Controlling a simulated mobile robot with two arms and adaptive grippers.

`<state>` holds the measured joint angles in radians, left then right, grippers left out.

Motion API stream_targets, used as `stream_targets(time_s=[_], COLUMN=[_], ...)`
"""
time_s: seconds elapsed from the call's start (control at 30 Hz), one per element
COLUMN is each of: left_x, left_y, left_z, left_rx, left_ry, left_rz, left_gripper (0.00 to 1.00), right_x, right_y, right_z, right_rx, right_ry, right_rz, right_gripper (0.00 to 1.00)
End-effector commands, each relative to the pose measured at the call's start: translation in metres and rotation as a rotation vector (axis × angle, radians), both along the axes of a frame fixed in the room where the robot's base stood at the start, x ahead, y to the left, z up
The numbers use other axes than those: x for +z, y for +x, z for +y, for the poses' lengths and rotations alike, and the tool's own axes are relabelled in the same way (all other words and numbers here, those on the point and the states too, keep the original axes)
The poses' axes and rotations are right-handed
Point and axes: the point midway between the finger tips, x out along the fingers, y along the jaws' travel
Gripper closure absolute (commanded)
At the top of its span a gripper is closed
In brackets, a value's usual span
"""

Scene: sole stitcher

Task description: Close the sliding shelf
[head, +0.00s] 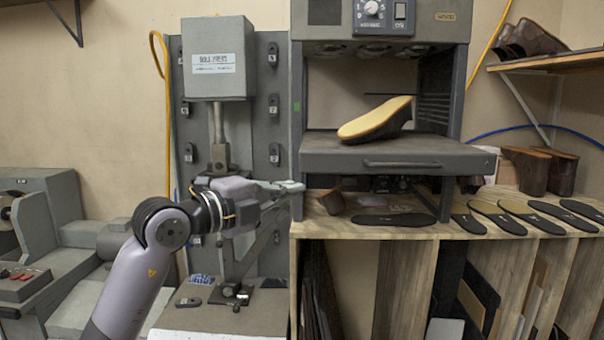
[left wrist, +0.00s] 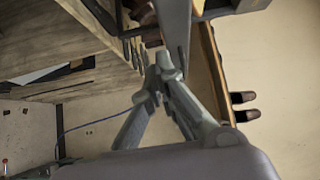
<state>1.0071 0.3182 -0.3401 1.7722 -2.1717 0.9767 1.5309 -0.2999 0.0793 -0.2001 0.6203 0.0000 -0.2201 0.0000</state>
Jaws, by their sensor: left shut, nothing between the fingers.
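The sliding shelf (head: 330,156) is a thick grey drawer-like slab with a bar handle (head: 402,164) on its front. It juts out from the grey machine (head: 297,90), below the open chamber. My right gripper is out of view.
A wooden bench (head: 310,228) below the shelf carries several dark insoles (head: 530,216) and brown shoe parts (head: 560,172). A grey press (head: 218,60) stands behind my left arm. A wall shelf (head: 550,62) holds shoes at the upper right.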

Motion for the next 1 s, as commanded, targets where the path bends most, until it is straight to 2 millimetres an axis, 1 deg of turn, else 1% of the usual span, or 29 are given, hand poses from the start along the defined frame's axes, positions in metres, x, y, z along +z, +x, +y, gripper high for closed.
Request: stream_targets(time_s=[0.03,0.17,0.2,0.3,0.4,0.6,1.0], left_x=[0.005,0.005,0.004,0.003,0.002,0.001,0.0], left_y=[0.008,0.028,0.035,0.048,0.057,0.065,0.065], left_z=[-0.009,-0.029,-0.026,-0.025,-0.026,-0.026,-0.025], left_rx=[-0.003,-0.002,0.002,0.002,0.0,-0.001,-0.001], left_ry=[-0.002,-0.001,0.001,-0.001,-0.001,-0.001,-0.001], left_rz=[0.004,0.003,0.004,0.004,0.003,-0.001,-0.001], left_gripper=[1.0,1.0,1.0,1.0,1.0,1.0,1.0], right_x=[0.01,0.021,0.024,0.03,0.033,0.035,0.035], right_y=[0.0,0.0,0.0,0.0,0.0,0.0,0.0], right_z=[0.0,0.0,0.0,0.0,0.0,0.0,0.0], right_rx=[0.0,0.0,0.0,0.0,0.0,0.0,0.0], right_ry=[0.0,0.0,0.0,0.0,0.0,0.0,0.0], right_rz=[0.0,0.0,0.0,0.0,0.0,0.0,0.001], right_gripper=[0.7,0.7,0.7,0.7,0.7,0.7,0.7])
